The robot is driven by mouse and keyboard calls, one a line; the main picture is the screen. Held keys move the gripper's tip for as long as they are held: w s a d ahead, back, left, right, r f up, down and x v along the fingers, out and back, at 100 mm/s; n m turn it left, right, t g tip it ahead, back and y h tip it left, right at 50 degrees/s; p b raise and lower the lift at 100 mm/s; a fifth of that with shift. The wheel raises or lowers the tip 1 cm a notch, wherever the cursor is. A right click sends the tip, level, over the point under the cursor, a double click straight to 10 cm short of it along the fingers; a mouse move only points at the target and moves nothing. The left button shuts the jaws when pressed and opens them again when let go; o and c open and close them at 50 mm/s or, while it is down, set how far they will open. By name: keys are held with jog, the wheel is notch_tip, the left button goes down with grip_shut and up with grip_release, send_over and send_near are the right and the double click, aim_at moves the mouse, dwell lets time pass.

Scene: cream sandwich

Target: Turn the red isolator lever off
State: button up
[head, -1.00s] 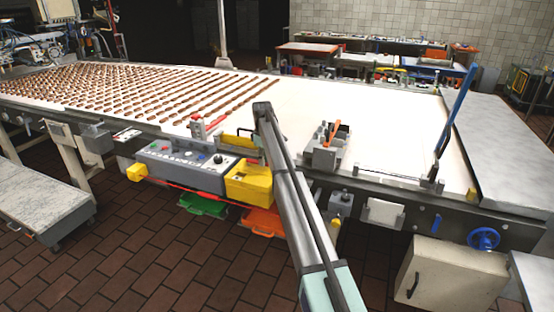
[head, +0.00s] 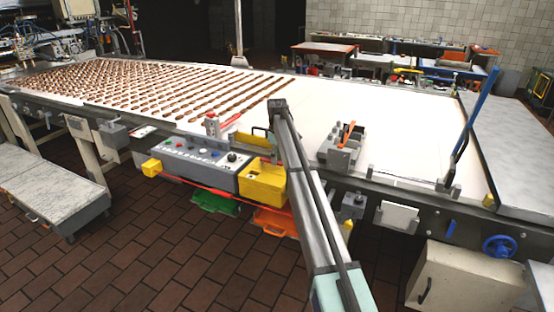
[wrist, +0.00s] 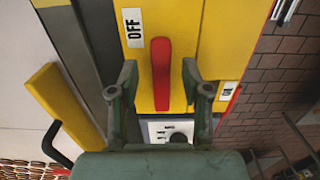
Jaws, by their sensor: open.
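The red lever (wrist: 160,58) shows in the wrist view on a yellow box face (wrist: 212,50), running up and down the picture. A white OFF label (wrist: 133,28) is to its upper left. Another small white label (wrist: 228,90) at its lower right is not readable. My gripper (wrist: 160,84) is open, with one finger on each side of the lever's lower part and a visible gap to both. In the head view the yellow box (head: 264,182) hangs on the conveyor's near side beside my arm. My fingers and this lever cannot be made out there.
A yellow bar (wrist: 66,104) stands at the left in the wrist view. A grey control panel (head: 200,164) adjoins the box's left. A small red-handled device (head: 213,124) and a grey fixture with an orange handle (head: 340,147) stand on the conveyor's near edge.

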notch_tip(320, 180, up, 11)
dwell(0.4)
jog(key=shift+r, duration=0.1)
